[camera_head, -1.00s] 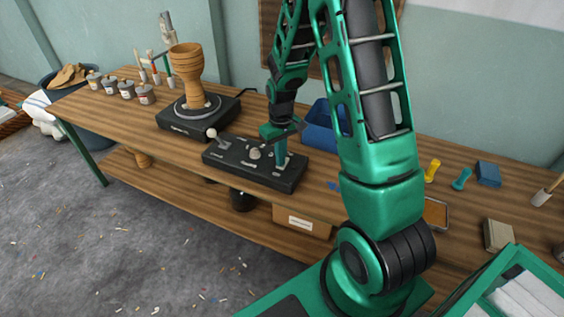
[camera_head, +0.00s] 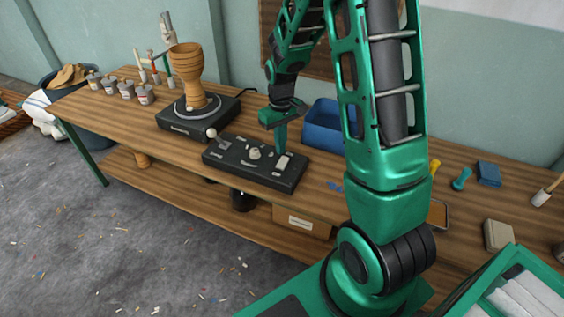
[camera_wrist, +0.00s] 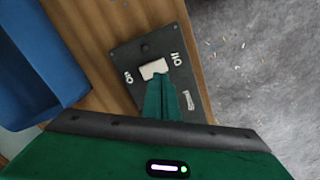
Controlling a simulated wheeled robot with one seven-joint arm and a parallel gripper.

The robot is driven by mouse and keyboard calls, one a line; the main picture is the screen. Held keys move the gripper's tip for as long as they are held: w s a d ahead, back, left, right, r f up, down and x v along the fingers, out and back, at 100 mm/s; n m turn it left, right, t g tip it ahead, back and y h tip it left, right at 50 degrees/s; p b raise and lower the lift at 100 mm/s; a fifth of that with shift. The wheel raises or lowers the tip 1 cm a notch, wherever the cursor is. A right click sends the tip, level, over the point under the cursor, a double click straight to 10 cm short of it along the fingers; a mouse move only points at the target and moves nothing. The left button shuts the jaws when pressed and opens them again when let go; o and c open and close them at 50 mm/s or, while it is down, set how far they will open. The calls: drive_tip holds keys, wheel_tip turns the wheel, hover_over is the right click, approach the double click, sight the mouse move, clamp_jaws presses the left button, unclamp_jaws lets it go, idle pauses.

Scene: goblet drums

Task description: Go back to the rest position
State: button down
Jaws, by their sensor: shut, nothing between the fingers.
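My gripper (camera_head: 281,151) is shut and empty, with its fingers pointing down just above the right end of a black control box (camera_head: 262,182). In the wrist view the closed green fingers (camera_wrist: 161,97) are in front of a pale rocker switch (camera_wrist: 154,69) and hide part of the panel. The switch also shows in the head view (camera_head: 284,161), just below the fingertips. A wooden goblet drum body (camera_head: 188,75) stands upright on a black turntable base (camera_head: 180,127).
A blue bin (camera_head: 322,128) stands right behind the control box, close to my gripper. Several small pots (camera_head: 126,89) line the left of the wooden bench (camera_head: 150,160). Blue block (camera_head: 489,173) and beige block (camera_head: 497,235) lie at right. The air above the box is clear.

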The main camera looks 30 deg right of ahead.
drive_tip(key=shift+r, duration=0.65)
drive_tip(key=s+d+r+m, duration=0.3)
drive_tip(key=s+d+r, duration=0.1)
drive_tip(key=s+r, duration=0.75)
drive_tip(key=s+r+m, duration=0.1)
drive_tip(key=s+m, duration=0.1)
drive_tip(key=s, duration=0.7)
drive_tip(key=s+a+r+m, duration=0.1)
drive_tip(key=s+r+m, duration=0.1)
drive_tip(key=s, duration=0.7)
drive_tip(key=shift+s, duration=0.2)
drive_tip(key=shift+a+r, duration=0.1)
